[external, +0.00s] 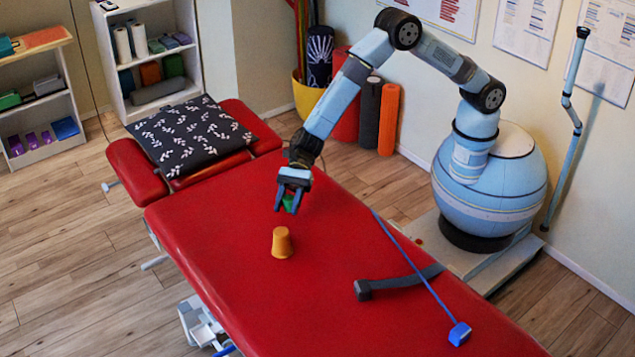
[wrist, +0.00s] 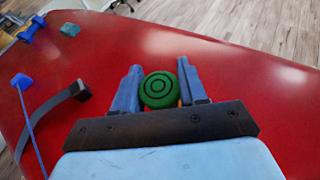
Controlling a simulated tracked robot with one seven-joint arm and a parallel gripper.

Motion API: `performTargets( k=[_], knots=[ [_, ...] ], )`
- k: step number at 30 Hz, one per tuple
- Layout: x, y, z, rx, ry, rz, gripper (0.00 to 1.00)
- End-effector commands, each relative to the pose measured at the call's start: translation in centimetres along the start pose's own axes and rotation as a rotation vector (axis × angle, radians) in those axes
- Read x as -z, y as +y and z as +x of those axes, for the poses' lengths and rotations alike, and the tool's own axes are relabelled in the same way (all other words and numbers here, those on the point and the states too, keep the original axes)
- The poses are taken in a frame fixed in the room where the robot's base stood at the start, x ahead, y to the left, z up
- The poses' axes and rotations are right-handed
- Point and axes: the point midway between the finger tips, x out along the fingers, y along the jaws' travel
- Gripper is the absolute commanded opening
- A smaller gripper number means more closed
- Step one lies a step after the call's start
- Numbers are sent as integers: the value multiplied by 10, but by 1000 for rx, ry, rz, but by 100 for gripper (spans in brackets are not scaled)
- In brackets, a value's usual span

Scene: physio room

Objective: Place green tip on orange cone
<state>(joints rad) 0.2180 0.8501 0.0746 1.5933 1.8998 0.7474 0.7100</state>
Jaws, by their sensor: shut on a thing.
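The orange cone (external: 282,243), a short blunt shape, stands on the red treatment table (external: 215,250) in the external view. My gripper (external: 290,204) is above the table, up and slightly right of the cone in that picture, apart from it. It is shut on the green tip (external: 288,203), of which only a little shows between the fingers. In the wrist view the round green tip (wrist: 158,89), marked with dark rings, sits between the two blue fingers of my gripper (wrist: 160,85). A small orange sliver shows beside the tip there; the rest is hidden.
A dark strap with a block end (external: 364,290) and a blue cord with a blue block (external: 459,333) lie on the table's right side. A patterned pillow (external: 190,135) lies at the head end. The wrist view also shows a blue dumbbell (wrist: 33,28). The table around the cone is clear.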

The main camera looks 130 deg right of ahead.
Motion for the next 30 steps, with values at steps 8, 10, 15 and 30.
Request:
performTargets(
  k=[8,10,15,30],
  knots=[
    [20,-15,31,-1,-1,0,13],
    [22,-16,33,-1,-1,0,13],
    [26,-20,40,-1,-1,0,13],
    [54,-20,52,-2,-1,-1,13]
  ],
)
